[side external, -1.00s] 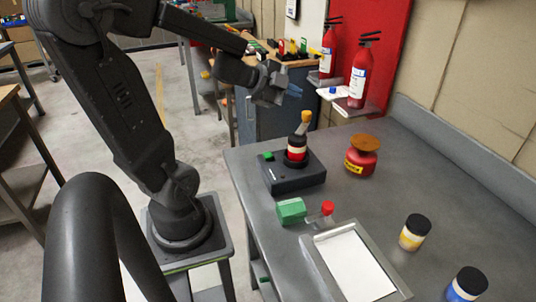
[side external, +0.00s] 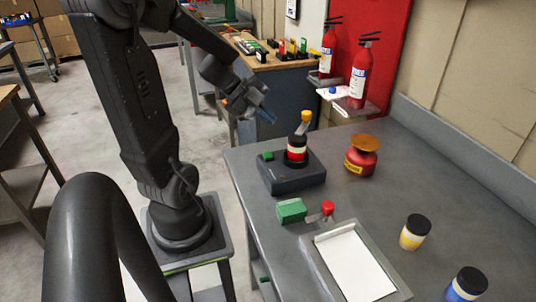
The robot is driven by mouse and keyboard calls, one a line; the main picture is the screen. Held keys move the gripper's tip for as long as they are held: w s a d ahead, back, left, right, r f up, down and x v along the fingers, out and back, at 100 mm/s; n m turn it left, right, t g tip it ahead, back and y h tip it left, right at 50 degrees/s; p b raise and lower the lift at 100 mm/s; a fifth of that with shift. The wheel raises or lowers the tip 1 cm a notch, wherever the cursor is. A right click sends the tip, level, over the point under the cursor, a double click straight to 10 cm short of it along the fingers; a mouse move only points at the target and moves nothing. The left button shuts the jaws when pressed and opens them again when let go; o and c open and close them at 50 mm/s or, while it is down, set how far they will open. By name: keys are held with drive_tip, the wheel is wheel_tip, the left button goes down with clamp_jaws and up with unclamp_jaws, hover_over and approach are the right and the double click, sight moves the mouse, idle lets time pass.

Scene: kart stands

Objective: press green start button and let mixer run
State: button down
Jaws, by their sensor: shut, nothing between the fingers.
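The mixer is a dark box (side external: 291,178) near the left edge of the grey workbench. A small green button (side external: 268,156) sits on its top at the left. A bottle (side external: 296,148) with a red, white and black body stands on the mixer, with a tan and orange piece (side external: 305,120) at its top. My gripper (side external: 270,118) is shut and empty. It hangs in the air above and behind the mixer, pointing down and right, apart from the button.
A green block (side external: 291,210), a red-capped item (side external: 327,208) and a tray with white paper (side external: 352,262) lie in front of the mixer. A red canister (side external: 361,160) stands to its right. Yellow (side external: 414,232) and blue (side external: 467,284) jars stand farther right.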

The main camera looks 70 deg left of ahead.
sight(267, 155)
drive_tip(key=shift+f, duration=3.95)
drive_tip(key=shift+f, duration=0.1)
drive_tip(key=shift+f, duration=0.3)
drive_tip(key=shift+f, duration=0.45)
drive_tip(key=shift+r, duration=0.9)
drive_tip(key=shift+r, duration=2.5)
